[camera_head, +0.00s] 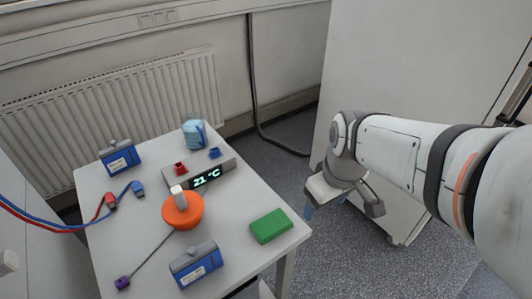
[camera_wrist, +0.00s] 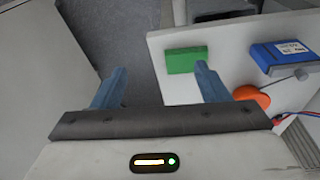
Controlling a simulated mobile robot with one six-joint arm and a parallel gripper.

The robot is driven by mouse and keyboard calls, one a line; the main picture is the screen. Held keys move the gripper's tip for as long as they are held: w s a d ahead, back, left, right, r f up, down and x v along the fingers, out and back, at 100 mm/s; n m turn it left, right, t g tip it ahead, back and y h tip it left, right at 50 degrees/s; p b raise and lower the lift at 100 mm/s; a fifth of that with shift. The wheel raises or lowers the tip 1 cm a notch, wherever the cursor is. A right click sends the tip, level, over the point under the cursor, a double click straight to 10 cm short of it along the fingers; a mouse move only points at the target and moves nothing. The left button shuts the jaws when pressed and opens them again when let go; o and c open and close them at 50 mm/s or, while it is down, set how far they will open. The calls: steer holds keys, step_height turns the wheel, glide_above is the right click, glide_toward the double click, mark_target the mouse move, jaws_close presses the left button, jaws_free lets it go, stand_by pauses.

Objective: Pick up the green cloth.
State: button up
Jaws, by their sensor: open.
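The green cloth (camera_head: 271,226) is a folded, block-like rectangle lying flat near the right front edge of the white table. In the wrist view the green cloth (camera_wrist: 187,60) lies on the table beyond the right finger. My gripper (camera_head: 309,207) is to the right of the table, apart from the cloth, its fingers partly hidden by the wrist. In the wrist view my gripper (camera_wrist: 158,84) is open, with two blue fingers wide apart and nothing between them but floor and the table's edge.
On the table (camera_head: 136,240) are an orange round object (camera_head: 183,211), a blue battery (camera_head: 195,265), another blue battery (camera_head: 119,157), a cycler with a "21 °C" display (camera_head: 205,176), a light blue item (camera_head: 194,134) and cables. A white cabinet (camera_head: 400,60) stands behind my arm.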

steer(key=o, duration=0.4)
steer(key=w+a+f+n, duration=0.1)
steer(key=n, duration=0.2)
steer(key=w+a+f+n+g, duration=0.1)
steer(key=w+f+n, duration=0.1)
steer(key=w+a+f+n, duration=0.1)
steer(key=w+n, duration=0.1)
steer(key=n, duration=0.1)
steer(key=shift+a+f+n+b, duration=0.3)
steer(key=shift+f, duration=0.05)
steer(key=n+g+y, duration=0.1)
steer(key=n+g, duration=0.1)
steer(key=n, duration=0.8)
glide_toward(272, 224)
steer(key=shift+s+d+f+b, duration=0.2)
steer(key=shift+d+f+b, duration=0.15)
steer(key=shift+d+f, duration=0.1)
steer(key=shift+s+a+f, duration=0.1)
steer(key=shift+a+f, duration=0.25)
steer(key=shift+f, duration=0.9)
steer(key=shift+w+a+f, duration=0.1)
steer(key=shift+a+f, duration=0.3)
steer(key=shift+f, duration=0.85)
steer(key=shift+s+a+f, duration=0.1)
steer(key=shift+a+f, duration=0.25)
steer(key=shift+f, duration=0.95)
